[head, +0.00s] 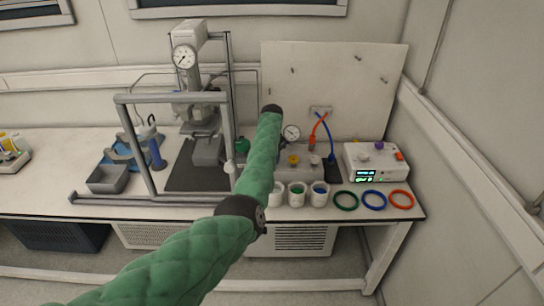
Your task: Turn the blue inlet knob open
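I cannot make out a blue inlet knob. A grey valve block (300,174) stands on the bench right of centre, with a yellow knob (293,160) and a grey knob (314,160) on top. My green-sleeved arm crosses in front of the block's left part and hides it. The arm comes in from the lower left and rises to a dark joint at its top. No gripper fingers can be made out on it. My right gripper is not in view.
A reactor with a gauge (184,56) stands in a grey pipe frame (137,155) on the left. White jars (297,196) and colored rings (374,200) line the front edge. A control box (372,165) is at right. Red and blue hoses (329,130) hang before a white panel (335,75).

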